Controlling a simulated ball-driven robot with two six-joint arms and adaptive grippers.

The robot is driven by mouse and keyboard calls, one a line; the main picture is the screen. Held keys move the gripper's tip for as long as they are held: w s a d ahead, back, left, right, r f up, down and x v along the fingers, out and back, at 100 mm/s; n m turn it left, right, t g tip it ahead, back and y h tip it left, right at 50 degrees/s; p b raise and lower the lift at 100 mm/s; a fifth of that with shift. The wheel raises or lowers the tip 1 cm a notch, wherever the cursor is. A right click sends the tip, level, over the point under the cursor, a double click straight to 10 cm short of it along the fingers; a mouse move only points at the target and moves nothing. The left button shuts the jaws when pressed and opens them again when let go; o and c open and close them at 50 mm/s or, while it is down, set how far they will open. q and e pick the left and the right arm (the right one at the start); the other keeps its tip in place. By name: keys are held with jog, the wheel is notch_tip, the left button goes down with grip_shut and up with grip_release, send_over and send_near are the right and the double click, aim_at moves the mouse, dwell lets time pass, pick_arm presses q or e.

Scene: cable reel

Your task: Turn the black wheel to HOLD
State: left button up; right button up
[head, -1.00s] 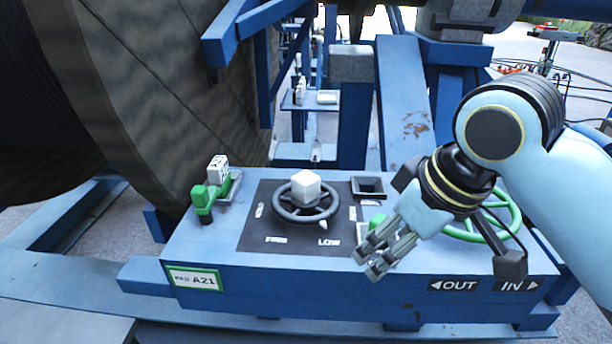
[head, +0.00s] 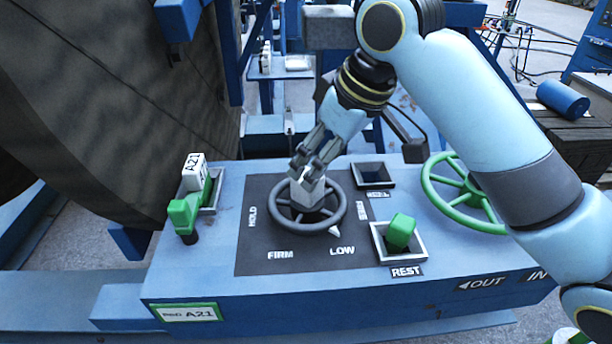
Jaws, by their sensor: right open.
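The HOLD label (head: 252,217) is at the left of the panel and FIRM (head: 280,255) at the lower left. My right gripper (head: 306,171) is open, pointing down, with its fingertips at the top of the white cube. The fingers partly hide the cube and the wheel's far rim; I cannot tell whether they touch. My left gripper is out of view.
A green handle (head: 400,232) stands in a square socket marked REST, right of the wheel. An empty socket (head: 373,175) lies behind it. A green wheel (head: 440,200) is farther right, partly behind my right arm. A green lever (head: 184,216) with a white A21 block (head: 193,172) stands left.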

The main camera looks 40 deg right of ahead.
aim_at(307, 195)
jog(key=x, duration=0.3)
jog(key=shift+w+f, duration=0.15)
jog(key=shift+f, duration=0.15)
jog(key=x, duration=0.2)
jog(key=shift+w+f+p, duration=0.15)
jog(key=shift+f+p, duration=0.15)
jog(key=shift+f, duration=0.05)
jog(key=c, duration=0.8)
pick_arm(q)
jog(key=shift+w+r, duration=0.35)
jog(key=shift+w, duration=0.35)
pick_arm(e)
grip_shut()
